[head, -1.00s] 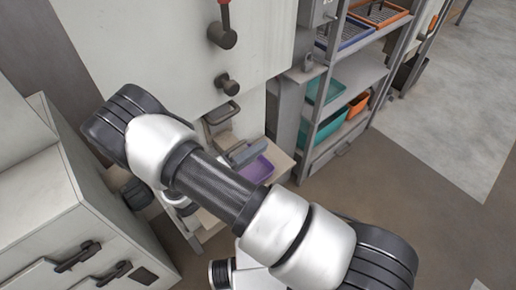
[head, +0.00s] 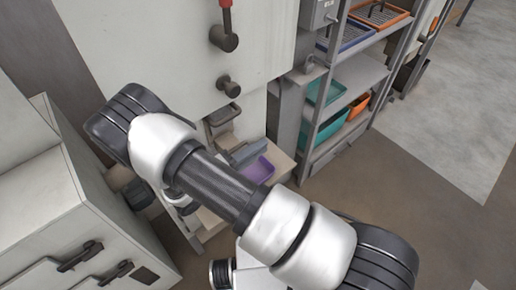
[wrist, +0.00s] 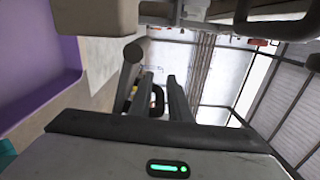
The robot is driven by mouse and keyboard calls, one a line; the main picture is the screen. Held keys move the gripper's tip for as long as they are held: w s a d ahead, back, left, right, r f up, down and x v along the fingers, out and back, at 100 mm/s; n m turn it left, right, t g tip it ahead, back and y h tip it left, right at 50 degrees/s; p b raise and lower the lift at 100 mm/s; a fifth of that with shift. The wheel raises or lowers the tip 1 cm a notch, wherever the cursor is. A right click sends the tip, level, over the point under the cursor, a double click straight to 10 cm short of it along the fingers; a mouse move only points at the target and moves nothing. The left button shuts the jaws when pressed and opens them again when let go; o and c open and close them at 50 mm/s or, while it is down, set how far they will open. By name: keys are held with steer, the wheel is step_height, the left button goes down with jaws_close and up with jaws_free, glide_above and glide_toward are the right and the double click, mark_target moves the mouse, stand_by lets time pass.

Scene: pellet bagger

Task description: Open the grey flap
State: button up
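The grey flap (head: 222,116) appears at the pale machine's lower opening, with a dark bar handle across it, though its outline is hard to make out. A dark curved handle (wrist: 270,22) shows at the upper right of the wrist view, beside a pale panel. My gripper (wrist: 163,80) has two dark fingers with a gap between them, so it looks open, and nothing is held. In the head view its grey body (head: 248,152) shows below and right of the flap, partly hidden by my arm. I see no contact with the handle.
A purple tray (head: 259,170) sits on a ledge below the opening; it also shows in the wrist view (wrist: 38,60). Two dark knobs (head: 223,38) stick out above. A shelf rack (head: 350,75) with trays stands to the right, a grey cabinet (head: 55,200) to the left.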

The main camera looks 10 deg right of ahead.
steer(key=b+v, duration=0.1)
steer(key=v, duration=1.6)
steer(key=shift+s+a, duration=0.2)
